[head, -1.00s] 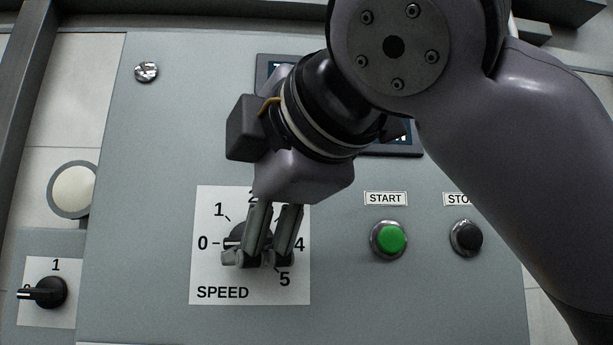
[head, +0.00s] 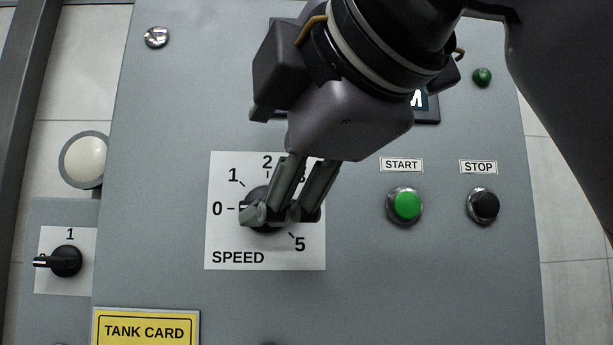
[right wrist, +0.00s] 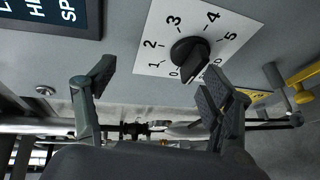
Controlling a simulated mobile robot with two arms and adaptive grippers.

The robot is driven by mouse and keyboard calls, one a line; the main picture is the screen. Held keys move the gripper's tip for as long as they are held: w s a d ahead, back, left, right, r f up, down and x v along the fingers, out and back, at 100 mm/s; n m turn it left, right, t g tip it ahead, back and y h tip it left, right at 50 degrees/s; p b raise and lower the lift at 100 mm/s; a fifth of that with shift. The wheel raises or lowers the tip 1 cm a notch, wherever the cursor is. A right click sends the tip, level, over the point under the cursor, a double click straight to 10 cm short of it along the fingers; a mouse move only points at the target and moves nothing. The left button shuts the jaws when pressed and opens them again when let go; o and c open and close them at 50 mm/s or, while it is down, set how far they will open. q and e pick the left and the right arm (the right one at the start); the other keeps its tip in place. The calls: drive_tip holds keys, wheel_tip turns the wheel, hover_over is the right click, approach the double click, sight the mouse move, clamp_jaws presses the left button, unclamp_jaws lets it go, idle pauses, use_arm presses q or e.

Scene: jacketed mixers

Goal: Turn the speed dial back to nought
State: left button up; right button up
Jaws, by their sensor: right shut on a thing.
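The black speed dial (head: 262,222) sits on a white plate (head: 225,240) marked 0 to 5. Its white mark is at the left, by the 0. It also shows in the right wrist view (right wrist: 190,52), its pointed end near the 0. My right gripper (head: 282,213) comes down from above and is shut on the dial, one finger at each side. The fingers hide part of the dial and the 3 and 4. In the right wrist view my right gripper (right wrist: 158,85) shows its fingers well apart. My left gripper is not in view.
A green START button (head: 406,205) and a black STOP button (head: 483,206) are right of the plate. A display (head: 425,103) is partly hidden behind my gripper. A smaller black switch (head: 66,261) is at the left, and a yellow TANK CARD (head: 145,330) is below.

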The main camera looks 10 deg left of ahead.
drive_tip(key=shift+s+d+r, duration=0.25)
drive_tip(key=shift+s+r, duration=0.05)
drive_tip(key=shift+r, duration=0.2)
drive_tip(key=shift+s+d+r, duration=0.25)
drive_tip(key=shift+s+r, duration=0.05)
drive_tip(key=shift+r, duration=0.2)
drive_tip(key=shift+c, duration=1.1)
drive_tip(key=shift+t, duration=0.3)
drive_tip(key=v, duration=0.6)
drive_tip(key=shift+s+a+f+b, duration=0.2)
drive_tip(key=shift+a+b, duration=0.05)
drive_tip(key=shift+b, duration=0.05)
drive_tip(key=c, duration=0.3)
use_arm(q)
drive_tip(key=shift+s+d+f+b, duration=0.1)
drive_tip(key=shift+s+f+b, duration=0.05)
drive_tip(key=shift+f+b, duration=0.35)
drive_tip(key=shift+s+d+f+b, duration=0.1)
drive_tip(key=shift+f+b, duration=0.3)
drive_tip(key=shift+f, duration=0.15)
use_arm(e)
drive_tip(key=v, duration=0.3)
drive_tip(key=f+v, duration=0.1)
drive_tip(key=v, duration=0.6)
drive_tip(key=shift+s+d+f, duration=0.25)
drive_tip(key=shift+d+f, duration=0.05)
drive_tip(key=shift+f, duration=0.1)
drive_tip(key=shift+c, duration=0.2)
